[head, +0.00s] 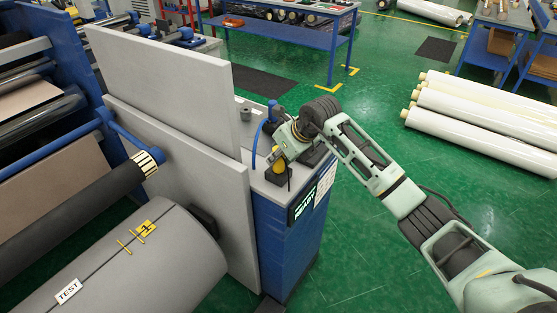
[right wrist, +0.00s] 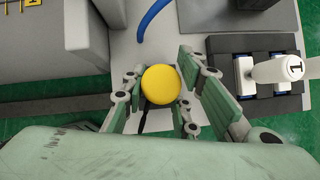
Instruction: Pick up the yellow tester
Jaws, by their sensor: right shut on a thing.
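The yellow tester (head: 280,167) stands at the near end of the grey-topped blue cabinet, by a small black block. In the right wrist view its round yellow top (right wrist: 161,85) sits between the green fingers. My right gripper (head: 279,158) reaches down over the cabinet and is shut on the tester, with fingers on both sides of it. The tester's lower part is mostly hidden in the right wrist view. My left gripper is not in view.
A lit display (head: 304,203) is on the cabinet's side. Tall grey panels (head: 185,90) stand just left of the tester. A black box with a white-knobbed lever (right wrist: 290,68) is close by on the right in the right wrist view. A blue cable (right wrist: 152,18) runs behind the tester.

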